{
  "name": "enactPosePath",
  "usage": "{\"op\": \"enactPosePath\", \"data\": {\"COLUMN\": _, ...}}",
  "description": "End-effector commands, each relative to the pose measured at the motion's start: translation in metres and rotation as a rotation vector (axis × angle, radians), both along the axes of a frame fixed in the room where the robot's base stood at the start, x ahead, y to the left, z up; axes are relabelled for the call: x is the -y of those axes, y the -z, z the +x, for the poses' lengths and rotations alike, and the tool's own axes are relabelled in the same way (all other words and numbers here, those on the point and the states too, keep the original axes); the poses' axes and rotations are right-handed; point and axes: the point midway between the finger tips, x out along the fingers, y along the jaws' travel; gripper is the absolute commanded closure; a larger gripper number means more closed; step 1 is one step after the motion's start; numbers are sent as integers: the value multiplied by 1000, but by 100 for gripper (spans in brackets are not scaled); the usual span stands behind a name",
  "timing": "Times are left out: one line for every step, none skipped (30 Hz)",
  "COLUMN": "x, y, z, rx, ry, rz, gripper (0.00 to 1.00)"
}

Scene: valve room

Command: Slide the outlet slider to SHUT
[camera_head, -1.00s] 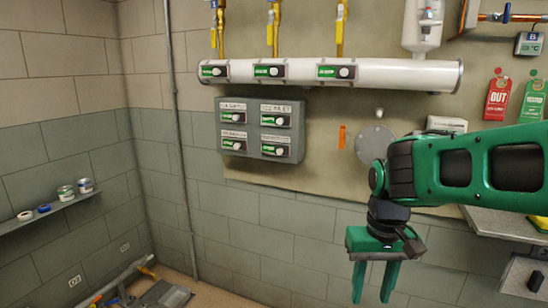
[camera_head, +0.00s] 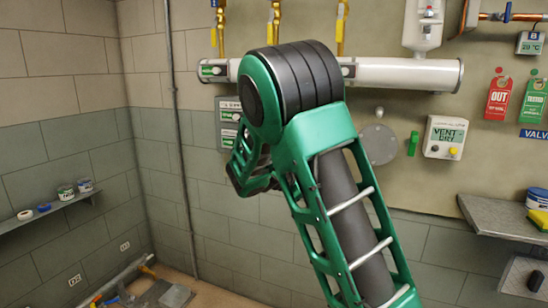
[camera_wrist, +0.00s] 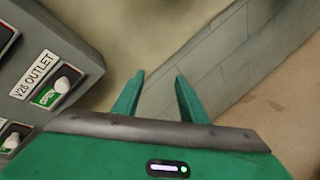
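The outlet slider (camera_wrist: 55,88) shows in the wrist view at the left, on a grey box (camera_wrist: 80,48) under a label reading "V2S OUTLET". Its green strip reads OPEN, and its pale knob sits at the strip's end. My gripper (camera_wrist: 155,76) is open and empty, its two green fingers apart, to the right of the box and not touching the slider.
Another slider (camera_wrist: 12,140) sits on the same box. A white pipe (camera_head: 405,75) with more sliders runs above. To the right are a green handle (camera_head: 413,143), a "VENT DRY" box (camera_head: 445,137) and a grey shelf (camera_head: 500,215).

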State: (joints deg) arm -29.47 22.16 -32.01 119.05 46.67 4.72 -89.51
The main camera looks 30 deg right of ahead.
Motion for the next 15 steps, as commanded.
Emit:
{"op": "enactPosePath", "data": {"x": -16, "y": -7, "z": 23, "rx": -44, "ry": -70, "rz": -102, "gripper": 61}}
{"op": "enactPosePath", "data": {"x": -24, "y": -13, "z": 35, "rx": -68, "ry": -108, "rz": -163, "gripper": 61}}
{"op": "enactPosePath", "data": {"x": -35, "y": -20, "z": 49, "rx": -101, "ry": -154, "rz": -242, "gripper": 61}}
{"op": "enactPosePath", "data": {"x": -43, "y": -26, "z": 59, "rx": -122, "ry": -186, "rz": -298, "gripper": 61}}
{"op": "enactPosePath", "data": {"x": -52, "y": -31, "z": 68, "rx": -141, "ry": -212, "rz": -350, "gripper": 61}}
{"op": "enactPosePath", "data": {"x": -62, "y": -37, "z": 78, "rx": -167, "ry": -244, "rz": -416, "gripper": 61}}
{"op": "enactPosePath", "data": {"x": -70, "y": -41, "z": 85, "rx": -182, "ry": -264, "rz": -458, "gripper": 61}}
{"op": "enactPosePath", "data": {"x": -77, "y": -45, "z": 91, "rx": -197, "ry": -282, "rz": -495, "gripper": 61}}
{"op": "enactPosePath", "data": {"x": -85, "y": -49, "z": 97, "rx": -213, "ry": -300, "rz": -540, "gripper": 61}}
{"op": "enactPosePath", "data": {"x": -91, "y": -51, "z": 101, "rx": -222, "ry": -313, "rz": -567, "gripper": 61}}
{"op": "enactPosePath", "data": {"x": -95, "y": -54, "z": 104, "rx": -229, "ry": -321, "rz": -590, "gripper": 61}}
{"op": "enactPosePath", "data": {"x": -99, "y": -56, "z": 107, "rx": -238, "ry": -330, "rz": -613, "gripper": 61}}
{"op": "enactPosePath", "data": {"x": -101, "y": -57, "z": 109, "rx": -243, "ry": -333, "rz": -626, "gripper": 61}}
{"op": "enactPosePath", "data": {"x": -102, "y": -58, "z": 110, "rx": -247, "ry": -336, "rz": -634, "gripper": 61}}
{"op": "enactPosePath", "data": {"x": -101, "y": -59, "z": 112, "rx": -249, "ry": -339, "rz": -641, "gripper": 61}}
